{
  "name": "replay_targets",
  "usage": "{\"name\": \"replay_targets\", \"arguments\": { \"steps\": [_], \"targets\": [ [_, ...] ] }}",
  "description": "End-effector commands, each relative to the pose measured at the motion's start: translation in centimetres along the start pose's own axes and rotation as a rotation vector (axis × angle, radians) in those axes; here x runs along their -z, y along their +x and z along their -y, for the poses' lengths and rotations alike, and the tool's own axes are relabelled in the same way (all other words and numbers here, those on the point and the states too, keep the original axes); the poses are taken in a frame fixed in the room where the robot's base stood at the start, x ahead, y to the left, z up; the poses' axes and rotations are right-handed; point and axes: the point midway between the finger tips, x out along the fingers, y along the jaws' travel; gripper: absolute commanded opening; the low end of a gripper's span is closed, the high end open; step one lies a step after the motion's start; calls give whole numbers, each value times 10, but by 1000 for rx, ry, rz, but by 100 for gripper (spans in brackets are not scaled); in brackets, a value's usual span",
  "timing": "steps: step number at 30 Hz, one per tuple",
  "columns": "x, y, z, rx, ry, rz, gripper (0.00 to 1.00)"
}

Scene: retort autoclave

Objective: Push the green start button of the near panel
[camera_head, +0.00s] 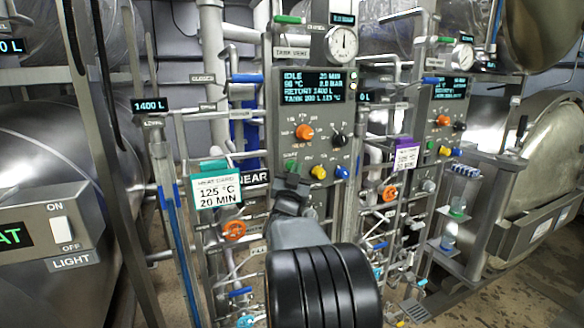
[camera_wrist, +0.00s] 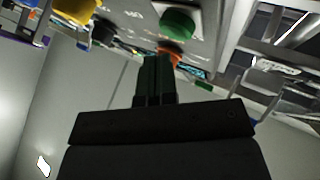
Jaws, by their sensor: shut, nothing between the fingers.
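The near panel (camera_head: 318,118) stands in the middle of the head view, with a lit display reading IDLE. In the wrist view the green button (camera_wrist: 178,24) shows at the top, on a pale square plate, a little beyond and to the right of my gripper's fingertips (camera_wrist: 156,60). My gripper is shut and empty. I cannot tell whether the fingertips touch the panel.
A yellow button (camera_head: 318,172) and a blue button (camera_head: 342,172) sit right of the green one. An orange knob (camera_head: 304,132) is above. A heat card (camera_head: 217,190) hangs at the left. A second panel (camera_head: 447,115) with similar controls stands farther right. Pipes and valves crowd both sides.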

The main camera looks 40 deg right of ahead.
Motion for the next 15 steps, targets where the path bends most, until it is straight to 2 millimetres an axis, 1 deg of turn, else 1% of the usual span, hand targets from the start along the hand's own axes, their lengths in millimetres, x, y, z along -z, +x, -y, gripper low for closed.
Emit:
{"name": "replay_targets", "arguments": {
  "steps": [15],
  "targets": [
    [-4,2,2,0,0,-1,0]
  ]
}}
